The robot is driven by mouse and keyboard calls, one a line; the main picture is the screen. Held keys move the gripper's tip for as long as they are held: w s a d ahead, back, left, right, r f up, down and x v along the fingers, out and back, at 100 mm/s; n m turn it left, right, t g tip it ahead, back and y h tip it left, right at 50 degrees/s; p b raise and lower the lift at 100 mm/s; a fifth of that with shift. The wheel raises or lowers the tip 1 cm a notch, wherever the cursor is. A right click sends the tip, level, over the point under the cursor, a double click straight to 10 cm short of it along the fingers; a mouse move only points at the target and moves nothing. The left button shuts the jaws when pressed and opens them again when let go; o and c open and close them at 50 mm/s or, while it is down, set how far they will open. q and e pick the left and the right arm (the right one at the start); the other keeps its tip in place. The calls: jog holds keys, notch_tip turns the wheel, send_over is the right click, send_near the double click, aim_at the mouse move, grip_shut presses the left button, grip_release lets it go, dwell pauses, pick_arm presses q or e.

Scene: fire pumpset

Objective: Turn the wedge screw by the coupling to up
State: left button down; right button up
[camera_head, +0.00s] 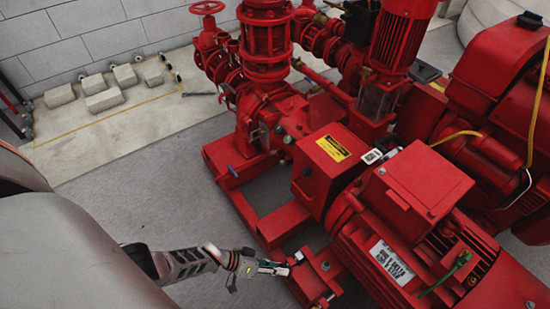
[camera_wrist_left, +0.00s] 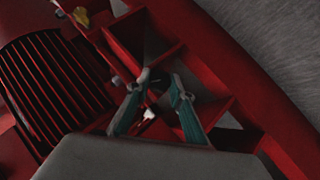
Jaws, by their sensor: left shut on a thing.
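The wedge screw (camera_head: 298,257) is a small light-tipped piece at the motor foot, on the edge of the red base frame in the head view. My left gripper (camera_head: 288,267) reaches it from the left, low in the picture. In the left wrist view its two green-grey fingers (camera_wrist_left: 160,82) stand on both sides of a small dark part by the red frame, with a narrow gap between the tips. The gripper is shut on the screw. The fingers hide most of the screw, and I cannot tell which way it points. My right gripper is not in view.
The red motor (camera_head: 410,195) and coupling guard (camera_head: 328,165) stand right of and behind the gripper. The red base frame (camera_head: 248,212) has open pockets and raised edges close to the fingers. Bare grey floor (camera_head: 140,215) lies to the left. Blocks (camera_head: 103,100) lie by the wall.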

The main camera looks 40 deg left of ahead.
pick_arm(q)
jog(key=shift+s+f, duration=0.1)
jog(key=c, duration=1.8)
grip_release()
jog(key=shift+o, duration=0.2)
jog(key=v, duration=1.2)
